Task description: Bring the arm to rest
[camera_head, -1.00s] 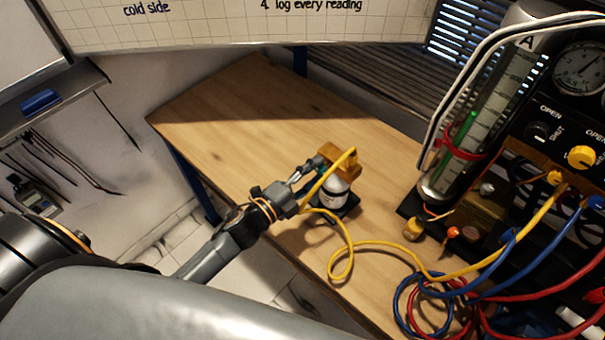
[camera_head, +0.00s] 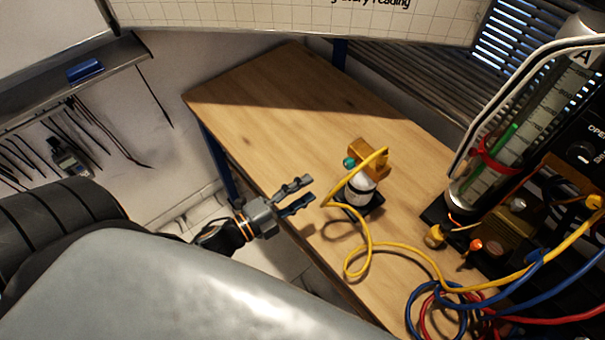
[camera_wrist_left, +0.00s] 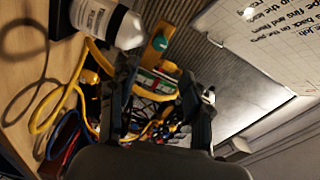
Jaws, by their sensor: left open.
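My left gripper (camera_head: 296,196) is open and empty, over the near left edge of the wooden table (camera_head: 260,130). Its fingers point right, apart from a small white bottle-like canister (camera_head: 357,190) with a brass block (camera_head: 371,159) and a teal knob (camera_head: 349,162) on top. The canister stands upright on a dark base, with a yellow hose (camera_head: 375,245) running from its top. In the left wrist view, my open fingers (camera_wrist_left: 160,95) show nothing between them at close range; the canister (camera_wrist_left: 110,22) is at upper left. My right gripper is not in view.
The rig with a glass tube (camera_head: 500,150) and red clamp stands at the right. Blue and red hoses (camera_head: 440,305) lie coiled at the table's front. A wall rack with tools (camera_head: 68,155) is at the left. The table's far left part is clear.

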